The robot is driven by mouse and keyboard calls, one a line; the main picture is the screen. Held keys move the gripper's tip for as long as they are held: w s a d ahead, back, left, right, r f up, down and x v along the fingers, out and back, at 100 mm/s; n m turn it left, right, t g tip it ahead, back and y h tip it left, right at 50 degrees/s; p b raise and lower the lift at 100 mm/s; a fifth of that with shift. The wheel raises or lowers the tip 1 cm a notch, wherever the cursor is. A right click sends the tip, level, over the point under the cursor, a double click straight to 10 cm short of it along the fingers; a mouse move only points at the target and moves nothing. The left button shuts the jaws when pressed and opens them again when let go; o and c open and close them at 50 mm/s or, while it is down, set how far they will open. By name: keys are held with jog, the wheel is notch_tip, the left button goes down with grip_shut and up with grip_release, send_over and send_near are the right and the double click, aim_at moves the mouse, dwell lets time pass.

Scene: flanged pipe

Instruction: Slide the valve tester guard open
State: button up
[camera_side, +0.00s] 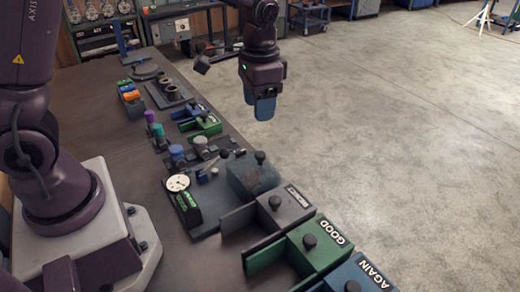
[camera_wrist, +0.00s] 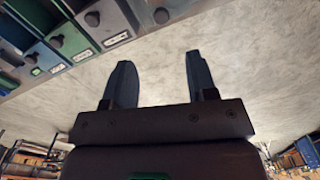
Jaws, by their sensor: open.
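The valve tester (camera_side: 205,222) stands on the bench in the side view. It has a dark base plate, a white round dial gauge and a green-lit panel. A grey, worn-looking block (camera_side: 254,176) with a black knob on top sits at its right, behind the REJECT bin; it looks like the guard, but I cannot tell surely, nor how far it is slid. My gripper (camera_side: 262,106) hangs above and beyond the tester, past the bench's far right edge, touching nothing. In the wrist view my gripper's (camera_wrist: 160,72) two fingers are apart with only floor between them.
Bins marked REJECT (camera_side: 284,208), GOOD (camera_side: 319,246) and AGAIN (camera_side: 362,274), each with a black knob, line the bench's near right edge. Coloured parts and fixtures (camera_side: 172,92) fill the bench farther back. The concrete floor (camera_side: 400,130) on the right is open.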

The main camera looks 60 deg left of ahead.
aim_at(260, 154)
notch_tip(260, 154, down, 12)
jog(key=shift+w+f, duration=0.1)
jog(key=shift+f, duration=0.1)
dwell(0.4)
